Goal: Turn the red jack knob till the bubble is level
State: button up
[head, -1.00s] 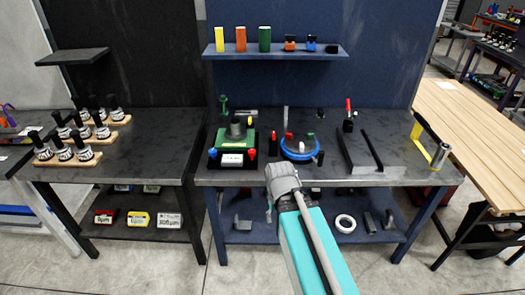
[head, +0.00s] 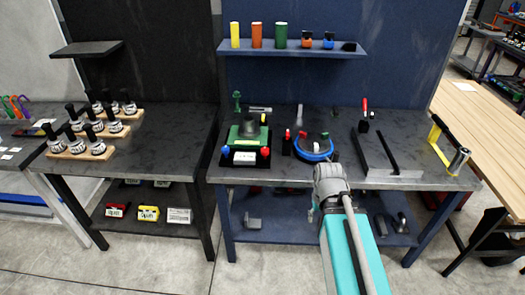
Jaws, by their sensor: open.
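A tilting positioner with a green body (head: 248,136) and a dark cylinder on top stands on the blue bench, left of its middle. A red knob (head: 265,153) sits at its front right corner and a blue knob (head: 225,151) at its front left. A white plate (head: 244,158) shows between them. The bubble is too small to make out. My arm reaches up from below, its grey wrist at the bench's front edge, right of the red knob and apart from it. My gripper's fingers do not show; the wrist hides that part.
A blue ring fixture (head: 313,156) stands right of the positioner, close behind my wrist. A red-handled clamp (head: 364,114) and a dark rail (head: 387,150) lie further right. A shelf (head: 292,47) with coloured cylinders hangs above. The left bench (head: 160,145) has clear room.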

aim_at(264, 151)
jog(key=z, duration=0.1)
jog(key=i, duration=1)
jog(key=u, duration=0.05)
